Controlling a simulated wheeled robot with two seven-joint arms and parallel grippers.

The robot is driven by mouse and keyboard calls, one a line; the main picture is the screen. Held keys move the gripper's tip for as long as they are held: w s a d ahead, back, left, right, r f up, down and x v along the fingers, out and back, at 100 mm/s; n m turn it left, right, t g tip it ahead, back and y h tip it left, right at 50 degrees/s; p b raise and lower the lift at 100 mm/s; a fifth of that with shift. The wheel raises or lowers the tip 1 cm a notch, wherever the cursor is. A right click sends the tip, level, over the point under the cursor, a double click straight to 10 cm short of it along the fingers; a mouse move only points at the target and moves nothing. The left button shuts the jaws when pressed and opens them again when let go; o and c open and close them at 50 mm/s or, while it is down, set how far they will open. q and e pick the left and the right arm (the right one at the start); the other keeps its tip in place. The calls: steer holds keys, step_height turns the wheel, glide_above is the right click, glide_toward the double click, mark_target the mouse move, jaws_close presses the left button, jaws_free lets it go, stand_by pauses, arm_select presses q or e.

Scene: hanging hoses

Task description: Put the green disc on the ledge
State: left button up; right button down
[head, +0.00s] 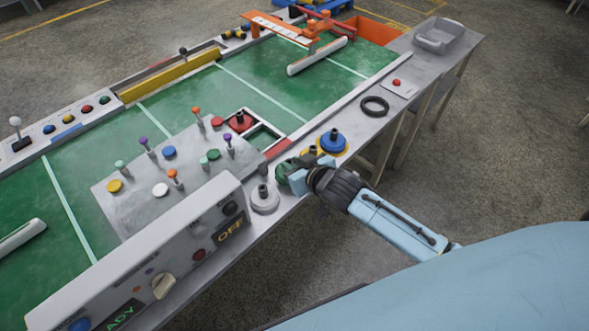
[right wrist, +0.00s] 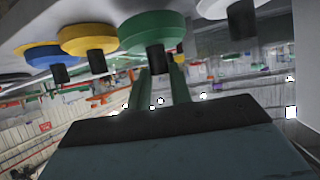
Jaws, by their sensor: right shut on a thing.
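The green disc (head: 284,174), with a dark knob, is at the near edge of the grey ledge (head: 353,122). In the right wrist view the green disc (right wrist: 153,30) is between the yellow and white discs. My right gripper (head: 294,177) is shut on it; its fingers (right wrist: 163,80) reach the dark knob. The gripper covers part of the disc in the head view. I cannot tell whether the disc touches the ledge. My left gripper is not in view.
A yellow disc (head: 311,151) and a blue disc (head: 333,142) stand on one side, a white disc (head: 264,200) on the other. A red disc (head: 239,121) sits on the green board by a square frame (head: 264,138).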

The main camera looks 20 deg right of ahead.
steer(key=shift+f, duration=0.75)
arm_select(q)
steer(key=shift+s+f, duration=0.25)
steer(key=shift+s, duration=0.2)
arm_select(e)
steer(key=shift+f, duration=0.1)
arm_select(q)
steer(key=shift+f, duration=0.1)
arm_select(e)
steer(key=c, duration=1.3)
jaws_free()
steer(key=shift+f, duration=0.1)
steer(key=shift+o, duration=0.2)
steer(key=shift+r, duration=0.25)
arm_select(q)
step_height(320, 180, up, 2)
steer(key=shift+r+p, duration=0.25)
steer(key=shift+p, duration=0.85)
arm_select(e)
steer(key=v, duration=1.2)
steer(key=shift+f, duration=0.1)
